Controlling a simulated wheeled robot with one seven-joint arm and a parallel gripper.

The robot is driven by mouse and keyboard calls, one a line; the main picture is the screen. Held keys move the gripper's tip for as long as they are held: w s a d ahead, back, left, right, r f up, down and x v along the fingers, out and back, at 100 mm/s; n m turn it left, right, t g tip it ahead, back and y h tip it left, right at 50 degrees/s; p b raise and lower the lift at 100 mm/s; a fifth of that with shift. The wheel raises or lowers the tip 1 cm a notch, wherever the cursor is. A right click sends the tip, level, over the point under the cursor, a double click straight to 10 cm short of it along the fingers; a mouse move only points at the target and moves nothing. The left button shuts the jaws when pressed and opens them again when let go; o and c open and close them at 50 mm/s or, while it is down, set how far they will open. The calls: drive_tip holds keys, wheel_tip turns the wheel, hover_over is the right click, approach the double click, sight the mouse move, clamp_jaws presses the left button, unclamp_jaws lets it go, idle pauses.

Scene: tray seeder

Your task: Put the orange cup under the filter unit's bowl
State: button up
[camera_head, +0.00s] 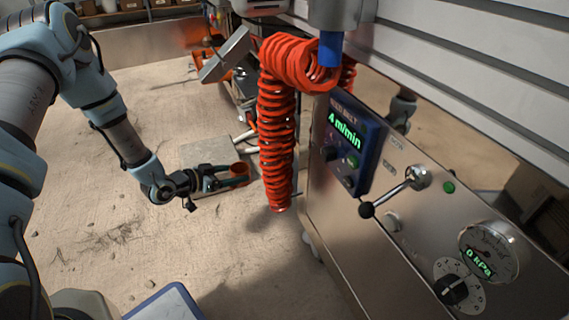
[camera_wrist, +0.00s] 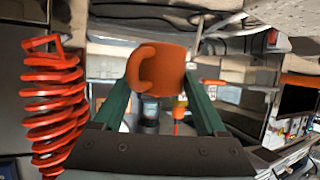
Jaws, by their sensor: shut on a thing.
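The orange cup (camera_wrist: 160,72) is between the two green fingers of my gripper (camera_wrist: 158,85) in the wrist view. My gripper is shut on it. In the head view my gripper (camera_head: 236,176) is at mid-picture, left of the red coil, with the small orange cup (camera_head: 239,168) at its tip. A small clear bluish part with a dark body (camera_wrist: 149,112) shows behind the cup there and may be the filter unit's bowl; I cannot tell surely. The cup partly covers what lies behind it.
A red coiled hose (camera_head: 276,130) hangs right of my gripper and shows at left in the wrist view (camera_wrist: 52,105). A steel machine panel (camera_head: 400,225) with a lever (camera_head: 390,192) fills the right. A grey slab (camera_head: 205,150) lies behind my gripper. Floor at left is mostly clear.

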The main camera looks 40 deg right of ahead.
drive_tip(key=d+b, duration=0.1)
drive_tip(key=d, duration=0.4)
drive_tip(key=d+b, duration=0.2)
drive_tip(key=d, duration=0.2)
drive_tip(key=s+d+b, duration=0.1)
drive_tip(key=d, duration=0.4)
drive_tip(key=shift+d+f, duration=0.1)
drive_tip(key=shift+d, duration=0.2)
drive_tip(key=shift+b+x, duration=1.3)
drive_tip(key=shift+x, duration=0.65)
drive_tip(key=shift+f, duration=0.1)
drive_tip(key=o, duration=1.3)
